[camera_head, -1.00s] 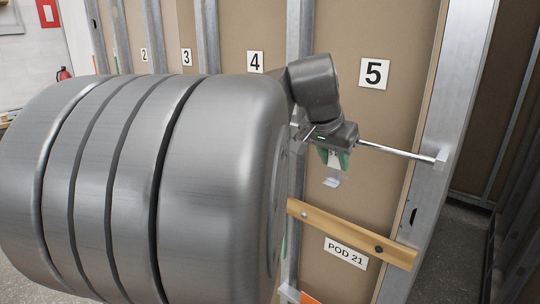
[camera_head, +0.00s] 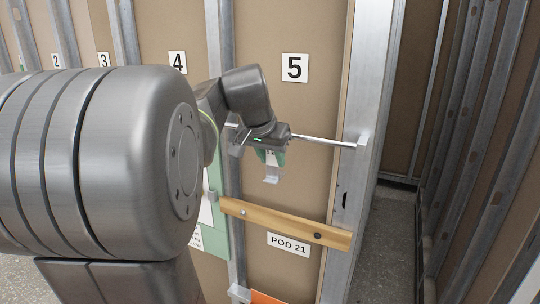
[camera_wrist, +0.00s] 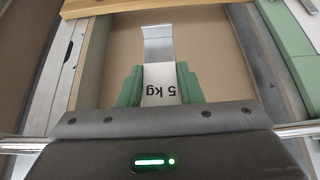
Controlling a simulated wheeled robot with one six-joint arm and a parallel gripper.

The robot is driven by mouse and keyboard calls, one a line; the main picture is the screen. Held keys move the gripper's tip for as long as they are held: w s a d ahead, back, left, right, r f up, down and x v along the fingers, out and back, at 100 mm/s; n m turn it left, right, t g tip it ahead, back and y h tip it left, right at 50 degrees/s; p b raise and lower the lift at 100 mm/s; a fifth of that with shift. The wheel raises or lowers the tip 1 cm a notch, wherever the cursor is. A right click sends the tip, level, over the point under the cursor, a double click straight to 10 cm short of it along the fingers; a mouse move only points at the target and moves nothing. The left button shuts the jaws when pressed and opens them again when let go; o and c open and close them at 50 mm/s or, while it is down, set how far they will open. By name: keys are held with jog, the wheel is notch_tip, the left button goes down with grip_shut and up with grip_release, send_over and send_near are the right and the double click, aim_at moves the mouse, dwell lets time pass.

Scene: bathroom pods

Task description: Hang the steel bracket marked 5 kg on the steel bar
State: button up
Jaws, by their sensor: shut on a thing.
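My gripper (camera_head: 268,152) is at the steel bar (camera_head: 322,140) in front of the bay marked 5. It is shut on the steel bracket (camera_head: 272,172), which hangs down below the green fingers. In the wrist view, the bracket (camera_wrist: 158,42) shows a white "5 kg" label between the green fingertips (camera_wrist: 160,86). The bar also shows on both sides of my gripper in the wrist view (camera_wrist: 298,129). My gripper hides the middle of the bar and the bracket's upper end, so I cannot tell whether the bracket touches the bar.
A wooden rail (camera_head: 285,222) with a "POD 21" sign (camera_head: 288,244) crosses the bay below the bracket. Steel studs (camera_head: 362,120) stand on both sides. A green board (camera_head: 215,215) is at the left stud. An open aisle (camera_head: 385,240) lies to the right.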

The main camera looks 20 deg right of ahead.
jog(key=o, duration=1.2)
jog(key=shift+c, duration=0.2)
jog(key=v, duration=1.3)
jog(key=shift+s+a+r+b, duration=0.2)
jog(key=shift+r+b, duration=0.1)
jog(key=shift+b, duration=0.1)
jog(key=p+x, duration=0.1)
jog(key=x, duration=1.2)
jog(key=shift+w+d+f, duration=0.15)
jog(key=shift+d+f, duration=0.05)
jog(key=shift+f, duration=0.1)
jog(key=shift+r+p, duration=0.45)
jog(key=shift+r, duration=0.25)
jog(key=shift+f, duration=0.1)
